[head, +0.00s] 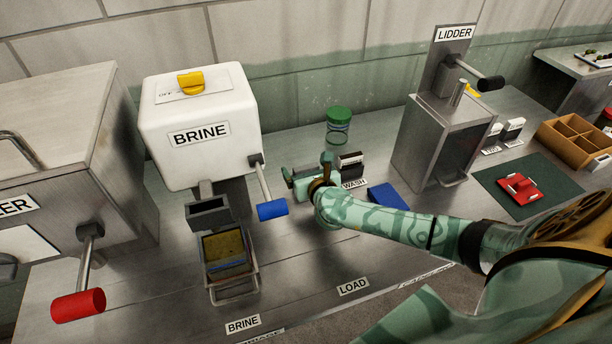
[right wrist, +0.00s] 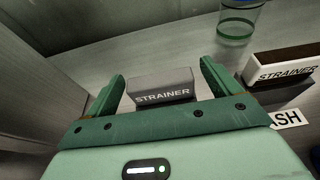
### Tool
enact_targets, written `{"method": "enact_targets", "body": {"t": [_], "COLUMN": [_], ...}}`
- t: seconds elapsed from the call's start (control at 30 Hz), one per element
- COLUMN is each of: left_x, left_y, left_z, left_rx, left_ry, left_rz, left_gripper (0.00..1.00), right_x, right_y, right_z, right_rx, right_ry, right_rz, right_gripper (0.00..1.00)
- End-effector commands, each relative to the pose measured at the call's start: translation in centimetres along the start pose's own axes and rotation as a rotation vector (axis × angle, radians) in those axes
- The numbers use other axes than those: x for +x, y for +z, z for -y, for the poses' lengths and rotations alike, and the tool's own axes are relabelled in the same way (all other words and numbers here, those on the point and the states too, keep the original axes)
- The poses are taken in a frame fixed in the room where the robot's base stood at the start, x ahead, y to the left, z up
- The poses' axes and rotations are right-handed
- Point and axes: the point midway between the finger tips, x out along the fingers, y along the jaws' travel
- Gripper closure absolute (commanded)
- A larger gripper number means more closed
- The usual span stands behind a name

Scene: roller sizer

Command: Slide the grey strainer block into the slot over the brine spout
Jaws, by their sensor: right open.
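The grey strainer block (right wrist: 162,88), lettered STRAINER, stands on the steel bench between the spread fingers of my right gripper (right wrist: 163,74). A gap shows at each side of it, so it is not gripped. In the head view my right gripper (head: 308,170) hides most of this block. The white BRINE tank (head: 200,130) stands to the left, with a grey spout box (head: 208,213) below its front. I cannot make out the slot clearly. My left gripper is not in view.
A dark-topped STRAINER block (head: 350,166) stands just right of my gripper, near the WASH label. A green-lidded jar (head: 339,125) stands behind. A blue-ended lever (head: 272,210) juts between tank and gripper. A tray (head: 234,283) sits below the spout.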

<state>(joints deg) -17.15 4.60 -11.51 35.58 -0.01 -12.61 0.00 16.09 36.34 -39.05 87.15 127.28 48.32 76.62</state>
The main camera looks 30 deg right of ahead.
Motion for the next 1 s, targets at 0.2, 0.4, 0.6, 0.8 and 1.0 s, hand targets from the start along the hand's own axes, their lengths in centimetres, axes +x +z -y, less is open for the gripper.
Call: {"method": "enact_targets", "body": {"t": [0.2, 0.4, 0.6, 0.8, 1.0], "left_x": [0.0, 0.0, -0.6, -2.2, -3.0], "left_y": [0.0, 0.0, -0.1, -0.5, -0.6], "left_z": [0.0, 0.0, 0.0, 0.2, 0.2], "left_rx": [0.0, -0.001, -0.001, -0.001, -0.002], "left_ry": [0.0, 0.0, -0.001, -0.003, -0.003], "left_rz": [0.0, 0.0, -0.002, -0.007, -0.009], "left_gripper": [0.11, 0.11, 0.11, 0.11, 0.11], "right_x": [0.0, -0.1, -0.4, -1.8, -2.7], "right_y": [0.0, 0.0, 1.2, 5.6, 8.8], "right_z": [0.0, 0.0, 0.0, 0.0, 0.0], "right_rx": [0.0, 0.0, 0.002, 0.002, 0.001], "right_ry": [0.0, -0.001, -0.001, 0.001, -0.001], "right_rz": [0.0, 0.0, 0.003, 0.005, 0.004], "right_gripper": [0.55, 0.6, 0.6, 0.6, 0.6]}}
